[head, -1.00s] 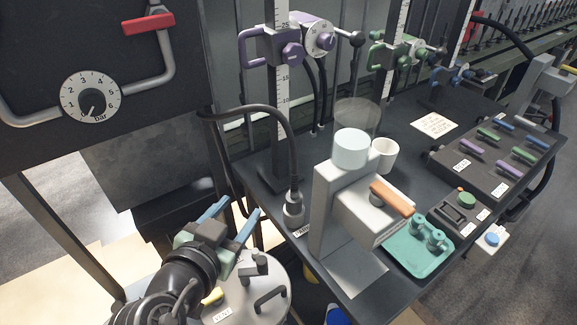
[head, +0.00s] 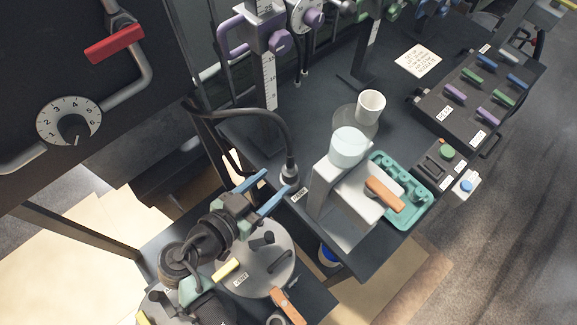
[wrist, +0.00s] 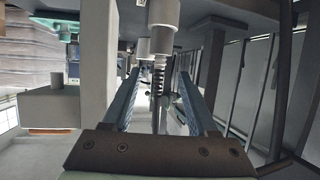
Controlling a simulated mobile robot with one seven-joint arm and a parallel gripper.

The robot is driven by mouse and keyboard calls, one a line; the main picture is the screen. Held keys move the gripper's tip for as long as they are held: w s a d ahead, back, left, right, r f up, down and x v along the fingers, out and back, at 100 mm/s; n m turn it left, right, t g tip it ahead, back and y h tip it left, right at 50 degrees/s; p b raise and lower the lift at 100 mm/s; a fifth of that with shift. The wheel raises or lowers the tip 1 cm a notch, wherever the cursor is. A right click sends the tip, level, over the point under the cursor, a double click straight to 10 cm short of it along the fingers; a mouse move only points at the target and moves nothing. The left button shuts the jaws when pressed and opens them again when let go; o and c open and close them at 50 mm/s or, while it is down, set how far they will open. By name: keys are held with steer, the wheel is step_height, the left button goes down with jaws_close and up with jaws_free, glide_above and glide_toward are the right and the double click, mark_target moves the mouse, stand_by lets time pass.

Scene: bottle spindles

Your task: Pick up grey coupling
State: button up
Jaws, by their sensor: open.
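The grey coupling (head: 290,174) is at the end of a black hose, upright at the near-left edge of the dark table. My gripper (head: 278,180) is open, its two blue fingers reaching towards the coupling from the lower left. In the wrist view a pale grey cylinder (wrist: 163,40), which looks like the coupling, has a spring-like sleeve below it. It lies ahead of and roughly centred between the open fingers (wrist: 159,72). I cannot tell whether the fingertips flank it, and no contact shows.
A grey stand (head: 323,188) with an orange handle (head: 384,194) stands close right of the coupling. The black hose (head: 245,111) arches above and behind it. A purple clamp (head: 262,32) on a post is farther back. A round metal lid (head: 262,262) lies below my gripper.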

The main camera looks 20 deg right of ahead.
mark_target(287, 170)
steer(key=shift+p+x, duration=0.85)
steer(key=shift+x, duration=3.15)
jaws_close()
